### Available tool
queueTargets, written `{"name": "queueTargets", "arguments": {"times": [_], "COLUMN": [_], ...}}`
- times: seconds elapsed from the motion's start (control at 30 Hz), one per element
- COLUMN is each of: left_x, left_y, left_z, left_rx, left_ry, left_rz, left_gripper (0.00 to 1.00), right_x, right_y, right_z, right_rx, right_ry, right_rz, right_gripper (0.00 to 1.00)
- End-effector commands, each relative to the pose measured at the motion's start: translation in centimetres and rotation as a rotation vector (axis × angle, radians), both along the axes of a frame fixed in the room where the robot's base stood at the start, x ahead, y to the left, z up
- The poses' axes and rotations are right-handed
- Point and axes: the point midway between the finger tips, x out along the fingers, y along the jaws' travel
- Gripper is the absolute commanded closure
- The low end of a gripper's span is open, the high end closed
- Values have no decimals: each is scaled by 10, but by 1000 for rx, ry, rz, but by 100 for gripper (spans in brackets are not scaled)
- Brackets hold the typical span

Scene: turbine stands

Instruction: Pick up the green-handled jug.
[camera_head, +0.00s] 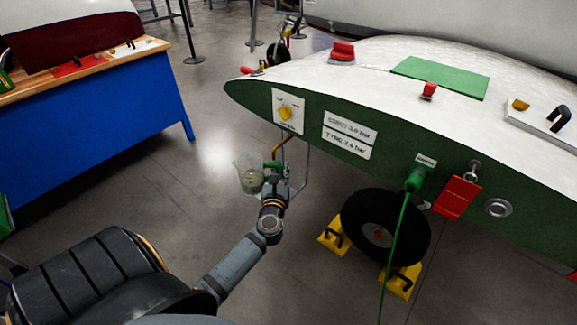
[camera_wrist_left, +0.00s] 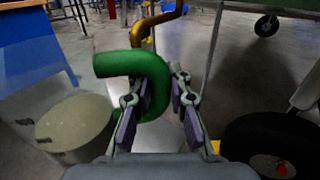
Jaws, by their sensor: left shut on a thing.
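The jug (camera_head: 249,178) is a clear, pale container with murky contents, beside the green hull at the centre of the head view. Its green handle (camera_head: 271,165) faces right, toward my left gripper (camera_head: 275,181). In the left wrist view the round jug body (camera_wrist_left: 72,130) is at the lower left and the curved green handle (camera_wrist_left: 136,67) is in the middle. My left gripper (camera_wrist_left: 158,98) is shut on the handle, with a finger on each side of it. I cannot tell what supports the jug from below. My right gripper is not in view.
A brass pipe (camera_head: 284,147) comes from the hull (camera_head: 380,153) close above the handle, and a thin metal frame (camera_head: 307,168) stands beside it. To the right are a wheel (camera_head: 385,228), yellow chocks (camera_head: 333,236) and a green cable (camera_head: 397,235). A blue bench (camera_head: 95,120) stands left.

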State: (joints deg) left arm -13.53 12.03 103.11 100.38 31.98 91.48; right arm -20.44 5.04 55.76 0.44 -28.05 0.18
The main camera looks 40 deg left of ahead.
Motion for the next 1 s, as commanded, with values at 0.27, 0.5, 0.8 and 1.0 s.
{"name": "queueTargets", "arguments": {"times": [0.27, 0.5, 0.8, 1.0], "left_x": [-58, -74, -74, -74], "left_y": [1, 2, 2, 2], "left_z": [24, 31, 31, 31], "left_rx": [3, 0, 0, 0], "left_ry": [4, 1, 1, 1], "left_rz": [-2, -1, 0, 0], "left_gripper": [100, 100, 92, 100], "right_x": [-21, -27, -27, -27], "right_y": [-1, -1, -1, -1], "right_z": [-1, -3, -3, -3], "right_rx": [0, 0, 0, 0], "right_ry": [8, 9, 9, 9], "right_rz": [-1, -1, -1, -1], "right_gripper": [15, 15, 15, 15]}}
